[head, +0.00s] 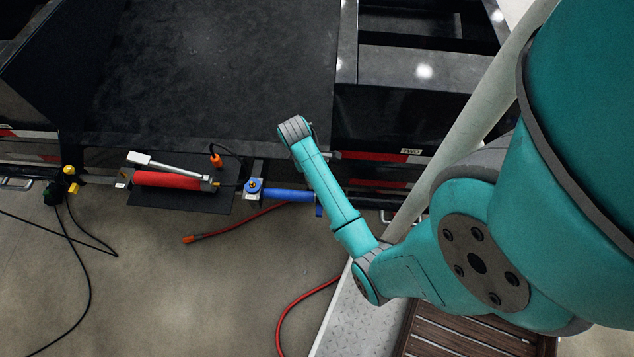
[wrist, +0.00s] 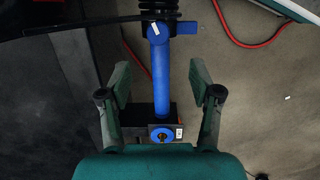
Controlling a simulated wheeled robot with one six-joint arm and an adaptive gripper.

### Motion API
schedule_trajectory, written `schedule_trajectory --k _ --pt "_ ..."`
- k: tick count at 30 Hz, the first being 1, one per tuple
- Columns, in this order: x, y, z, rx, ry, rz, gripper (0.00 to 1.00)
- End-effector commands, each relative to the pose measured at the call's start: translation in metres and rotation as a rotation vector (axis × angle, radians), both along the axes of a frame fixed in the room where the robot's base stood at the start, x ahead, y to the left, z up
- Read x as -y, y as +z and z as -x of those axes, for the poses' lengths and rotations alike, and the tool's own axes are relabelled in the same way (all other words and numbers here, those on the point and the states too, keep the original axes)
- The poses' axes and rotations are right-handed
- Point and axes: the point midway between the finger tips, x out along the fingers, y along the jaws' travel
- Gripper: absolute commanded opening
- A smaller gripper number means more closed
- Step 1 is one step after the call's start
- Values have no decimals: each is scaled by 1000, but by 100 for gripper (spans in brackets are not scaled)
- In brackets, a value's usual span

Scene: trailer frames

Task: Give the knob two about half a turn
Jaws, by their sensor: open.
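A blue knob with a white pointer mark (wrist: 158,30) is at the top of the wrist view, at one end of a blue cylinder (wrist: 161,85). In the head view, a blue part (head: 319,206) shows at the cylinder's right end. A plate reading "TWO" (head: 410,151) is on the trailer edge further right; I cannot tell for certain which knob it names. My gripper (wrist: 159,78) is open and empty, its fingers apart on either side of the cylinder, short of the marked knob. Whether it is above the cylinder or level with it is unclear.
A blue round part with a brass centre (head: 254,186) is at the cylinder's other end. Left of it lie a red cylinder with a grey lever (head: 175,180) and a yellow-topped connector (head: 70,180). Red hoses (head: 240,223) and black cables lie on the floor. The dark trailer bed (head: 210,70) is behind.

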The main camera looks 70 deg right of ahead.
Motion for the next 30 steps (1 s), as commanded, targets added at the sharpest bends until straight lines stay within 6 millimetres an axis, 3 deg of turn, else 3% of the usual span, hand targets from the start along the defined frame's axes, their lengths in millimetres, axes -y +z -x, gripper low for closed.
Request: schedule_trajectory --k 5,11,24,30 --pt "-12 -8 -14 -143 153 52 64" --pt "-12 -16 -14 -188 194 69 64" --pt "2 -81 10 -186 191 68 64" --pt "6 -102 17 -185 192 68 64"
